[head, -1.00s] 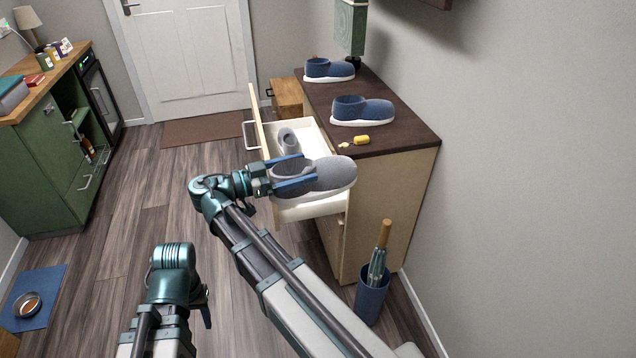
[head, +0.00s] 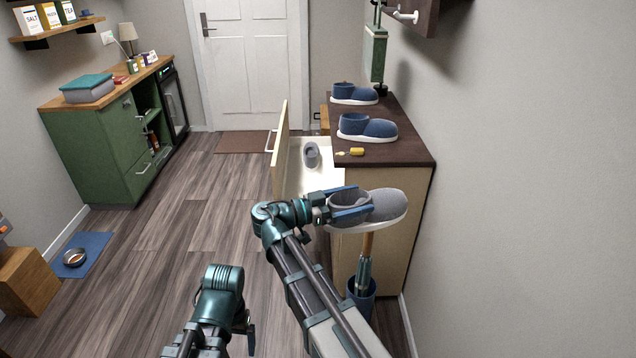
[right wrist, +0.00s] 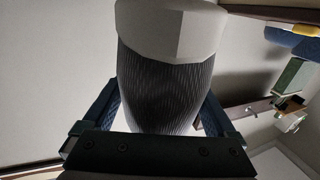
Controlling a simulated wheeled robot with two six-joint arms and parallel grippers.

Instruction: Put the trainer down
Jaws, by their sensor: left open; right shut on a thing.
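A grey trainer (head: 388,205) with a white sole is held in my right gripper (head: 352,208), whose blue fingers are shut on its heel end. It hangs in the air in front of the cabinet (head: 405,230), its toe to the right. It fills the middle of the right wrist view (right wrist: 165,85) between the two fingers. Another grey shoe (head: 311,155) lies in the open drawer (head: 294,178). Two blue shoes stand on the dark cabinet top, a nearer one (head: 367,128) and a farther one (head: 354,94). My left gripper (head: 245,330) is open and empty, low over the floor.
A yellow object (head: 357,152) lies on the cabinet top near the drawer. The cabinet top's near right part is bare. An umbrella stand (head: 362,297) is on the floor below the held trainer. A green cabinet (head: 110,140) stands at left.

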